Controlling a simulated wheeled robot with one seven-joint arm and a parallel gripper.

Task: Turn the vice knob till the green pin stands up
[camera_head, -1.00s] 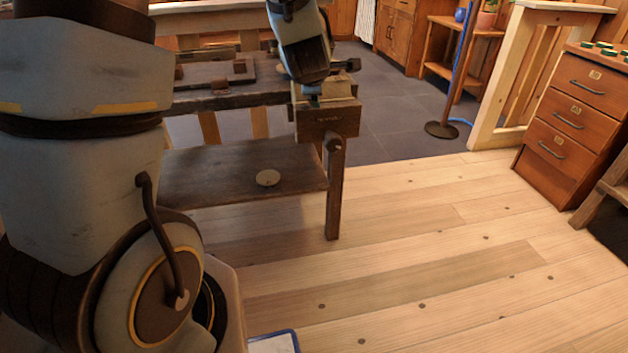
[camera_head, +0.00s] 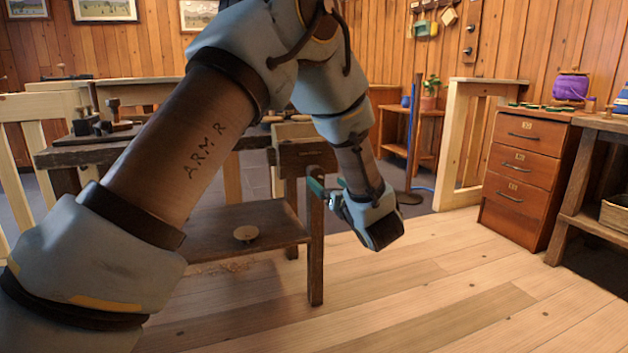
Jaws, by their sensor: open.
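The wooden vice (camera_head: 300,155) is fixed at the right end of the dark workbench (camera_head: 90,150). My gripper (camera_head: 325,188) is just right of and below the vice's front block, its fingers pointing left toward it. The jaws are open and nothing shows between them. One teal-tipped finger shows against the vice's front. The vice knob cannot be made out clearly; my fingers and wrist cover that area. The green pin cannot be made out, and my forearm hides part of the bench top near the vice.
A drawer cabinet (camera_head: 530,180) stands at right, with a blue pole (camera_head: 413,130) behind my gripper. The plank floor (camera_head: 420,290) in front is clear.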

